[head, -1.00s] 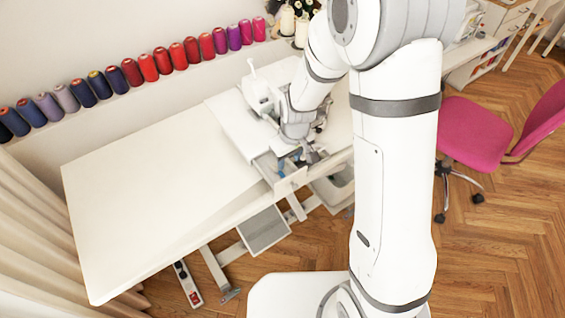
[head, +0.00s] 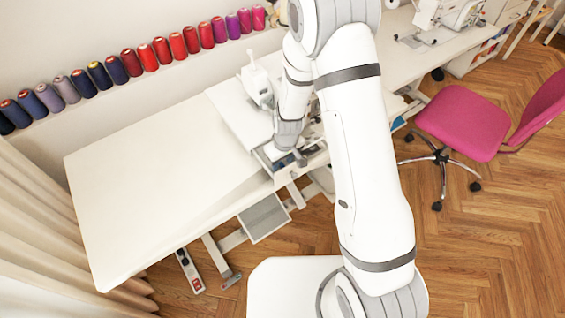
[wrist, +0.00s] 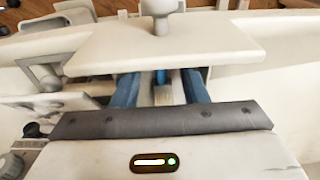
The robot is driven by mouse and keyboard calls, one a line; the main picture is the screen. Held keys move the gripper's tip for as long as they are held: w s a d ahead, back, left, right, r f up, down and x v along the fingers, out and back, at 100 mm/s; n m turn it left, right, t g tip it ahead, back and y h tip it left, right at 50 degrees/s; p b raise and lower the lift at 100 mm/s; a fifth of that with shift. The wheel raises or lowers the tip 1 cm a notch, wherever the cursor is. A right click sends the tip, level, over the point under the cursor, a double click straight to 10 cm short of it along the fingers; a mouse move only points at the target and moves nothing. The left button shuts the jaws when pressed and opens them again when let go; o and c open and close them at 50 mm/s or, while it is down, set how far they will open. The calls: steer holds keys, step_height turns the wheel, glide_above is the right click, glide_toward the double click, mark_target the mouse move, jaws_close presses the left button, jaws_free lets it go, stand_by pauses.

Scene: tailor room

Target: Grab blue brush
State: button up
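My gripper (head: 287,158) reaches down into a small open drawer (head: 308,172) at the front edge of the white table. In the wrist view the two blue fingers of my gripper (wrist: 160,90) stand apart, their tips hidden behind a white panel. Between them a narrow blue and pale piece shows, likely the blue brush (wrist: 161,76), with most of it hidden. I cannot tell whether either finger touches it. In the head view my arm and gripper hide the drawer's contents.
The white table (head: 150,190) is bare on its left. A white sewing machine (head: 257,82) stands behind my gripper. Thread spools (head: 145,57) line the wall shelf. A pink chair (head: 460,120) stands at the right. A grey mesh panel (head: 264,217) hangs below the table.

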steer(key=shift+c, duration=0.3)
jaws_close()
stand_by(0.4)
